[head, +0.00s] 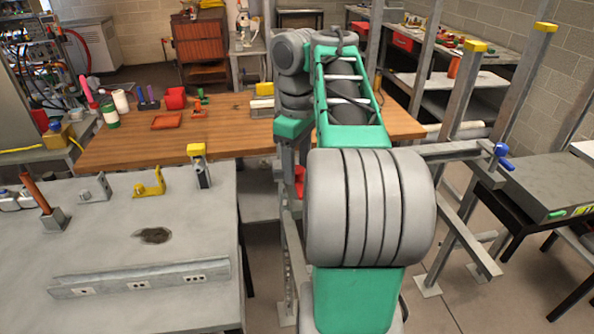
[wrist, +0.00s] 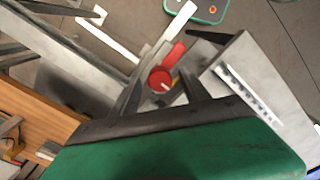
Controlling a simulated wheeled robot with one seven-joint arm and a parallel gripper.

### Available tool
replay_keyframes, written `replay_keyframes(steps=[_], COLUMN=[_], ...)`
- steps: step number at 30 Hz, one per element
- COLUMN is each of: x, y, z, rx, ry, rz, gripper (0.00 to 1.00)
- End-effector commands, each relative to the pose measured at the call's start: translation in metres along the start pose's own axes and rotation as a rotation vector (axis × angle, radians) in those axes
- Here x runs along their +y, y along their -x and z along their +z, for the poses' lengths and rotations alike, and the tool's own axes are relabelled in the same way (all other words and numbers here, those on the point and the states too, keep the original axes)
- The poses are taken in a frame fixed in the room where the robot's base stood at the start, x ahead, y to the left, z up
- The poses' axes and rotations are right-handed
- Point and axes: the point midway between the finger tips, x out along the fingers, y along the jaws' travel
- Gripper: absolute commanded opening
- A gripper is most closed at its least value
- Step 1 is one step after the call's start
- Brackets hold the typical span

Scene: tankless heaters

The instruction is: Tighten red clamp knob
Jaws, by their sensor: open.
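The red clamp knob (wrist: 160,80) is a round red disc with a pale mark, beside a red bar-like part (wrist: 175,54) on a grey metal piece. My gripper (wrist: 160,73) is open in the wrist view, with one dark finger on each side of the knob. I cannot tell whether either finger touches it. In the head view a red part (head: 299,181), seemingly the clamp, shows just left of my arm. My arm hides much of the metal frame there, and the fingertips cannot be made out in that view.
A grey table (head: 120,225) with brackets and a long angle bar stands at left. A wooden bench (head: 235,132) with tools is behind. A metal frame (head: 465,215) with yellow-capped posts and a blue clamp (head: 502,155) stands at right. Floor shows between them.

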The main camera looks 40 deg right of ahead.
Motion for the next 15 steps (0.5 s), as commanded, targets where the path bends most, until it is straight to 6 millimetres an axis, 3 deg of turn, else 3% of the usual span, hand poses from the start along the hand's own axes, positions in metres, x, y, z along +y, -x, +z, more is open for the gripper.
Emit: replay_keyframes(steps=[3, 15], x=[-0.0001, -0.0002], y=[0.0015, 0.0014], z=[0.0, -0.0001], rx=[0.0, 0.0], ry=[0.0, 0.0], rz=[0.0, 0.0], gripper=[0.52, 0.2])
